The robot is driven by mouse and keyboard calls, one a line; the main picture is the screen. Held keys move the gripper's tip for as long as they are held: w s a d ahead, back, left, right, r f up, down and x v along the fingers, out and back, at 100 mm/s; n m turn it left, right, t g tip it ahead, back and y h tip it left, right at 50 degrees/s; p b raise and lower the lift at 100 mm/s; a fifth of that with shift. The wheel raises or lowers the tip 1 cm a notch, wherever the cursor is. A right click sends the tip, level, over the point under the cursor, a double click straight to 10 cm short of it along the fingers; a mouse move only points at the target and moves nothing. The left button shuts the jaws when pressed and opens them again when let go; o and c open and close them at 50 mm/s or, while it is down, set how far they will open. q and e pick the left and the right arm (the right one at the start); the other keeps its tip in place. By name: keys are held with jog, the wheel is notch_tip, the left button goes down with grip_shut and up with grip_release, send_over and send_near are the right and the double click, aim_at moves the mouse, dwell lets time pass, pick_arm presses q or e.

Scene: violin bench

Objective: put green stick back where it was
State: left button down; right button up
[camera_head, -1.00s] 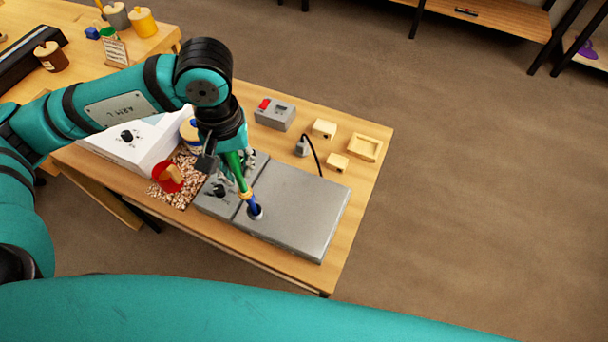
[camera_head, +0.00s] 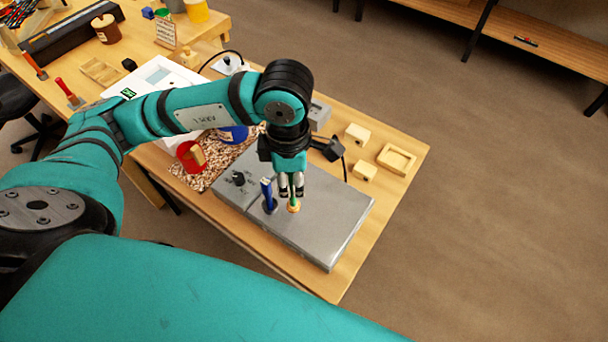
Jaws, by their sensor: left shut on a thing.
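My left gripper (camera_head: 291,190) points down over the grey block (camera_head: 333,222) and is shut on the green stick (camera_head: 293,200). Only a short green length and the stick's tan lower end (camera_head: 294,208) show below the fingers; the rest is hidden by the gripper. I cannot tell whether that end touches the block or is just above it. A blue stick (camera_head: 267,191) stands nearly upright in the block, just left of the green one, with a dark ring at its base. My right gripper is not in view.
Small wooden blocks (camera_head: 357,134) and a wooden tray (camera_head: 397,159) lie behind right. The block's right part is clear.

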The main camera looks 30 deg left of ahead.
pick_arm(q)
jog(key=n, duration=0.2)
jog(key=f+n, duration=0.1)
jog(key=n, duration=0.4)
jog(key=shift+s+f+b, duration=0.2)
jog(key=shift+s+b, duration=0.1)
jog(key=n, duration=0.4)
jog(key=shift+s+f+n, duration=0.2)
jog(key=shift+f+n, duration=0.1)
jog(key=shift+n, duration=0.1)
jog(key=w+a+f+n+p, duration=0.1)
jog(key=w+a+f+n, duration=0.1)
jog(key=w+n, duration=0.4)
jog(key=w+a+f+n+p, duration=0.2)
jog(key=w+a+f+n, duration=0.1)
jog(key=w+n, duration=0.3)
jog(key=shift+w+a+f, duration=0.15)
jog(key=shift+w+f, duration=0.6)
jog(key=shift+w, duration=0.4)
